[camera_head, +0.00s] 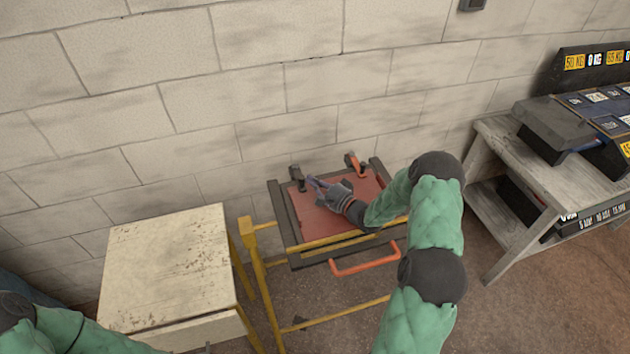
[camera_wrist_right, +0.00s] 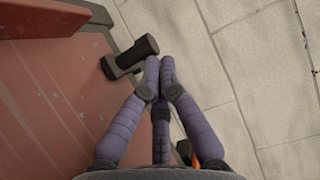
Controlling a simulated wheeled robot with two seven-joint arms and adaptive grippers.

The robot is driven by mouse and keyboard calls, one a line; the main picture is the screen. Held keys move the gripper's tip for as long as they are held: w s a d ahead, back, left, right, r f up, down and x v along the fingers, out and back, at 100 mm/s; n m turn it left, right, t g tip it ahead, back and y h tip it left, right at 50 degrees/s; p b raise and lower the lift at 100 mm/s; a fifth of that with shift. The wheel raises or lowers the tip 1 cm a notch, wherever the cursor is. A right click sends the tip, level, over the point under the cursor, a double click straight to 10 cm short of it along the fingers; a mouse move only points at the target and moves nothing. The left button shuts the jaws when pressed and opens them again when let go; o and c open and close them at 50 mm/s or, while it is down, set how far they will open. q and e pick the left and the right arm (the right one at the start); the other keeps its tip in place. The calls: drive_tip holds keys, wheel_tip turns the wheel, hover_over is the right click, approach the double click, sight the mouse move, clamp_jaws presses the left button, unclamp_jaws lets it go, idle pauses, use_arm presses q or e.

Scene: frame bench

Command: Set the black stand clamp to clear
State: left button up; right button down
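The black stand clamp (camera_head: 297,177) sits at the back left corner of the red panel (camera_head: 318,222) on the yellow-framed stand. In the right wrist view the clamp (camera_wrist_right: 130,57) shows a thick black handle end on a short base at the panel's edge. My right gripper (camera_head: 316,184) reaches over the panel with its purple fingers towards the clamp. In the wrist view the fingertips (camera_wrist_right: 160,66) are drawn together, with nothing seen between them. They are close beside the clamp's handle; whether they touch it I cannot tell. My left gripper is out of view.
An orange clamp (camera_head: 355,165) sits at the panel's back right. An orange handle (camera_head: 365,262) is at the stand's front. A worn pale table (camera_head: 168,262) stands left, and a grey bench (camera_head: 540,180) right. The block wall (camera_head: 250,120) rises close behind.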

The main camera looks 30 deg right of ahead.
drive_tip(key=shift+a, duration=0.6)
drive_tip(key=shift+w+a, duration=0.15)
drive_tip(key=shift+a, duration=0.55)
drive_tip(key=shift+w+a, duration=0.1)
drive_tip(key=shift+a, duration=0.6)
drive_tip(key=shift+w+a, duration=0.2)
drive_tip(key=shift+a, duration=0.35)
drive_tip(key=shift+w+a, duration=0.2)
drive_tip(key=shift+a, duration=0.3)
drive_tip(key=shift+w+a, duration=0.4)
drive_tip(key=shift+a, duration=0.2)
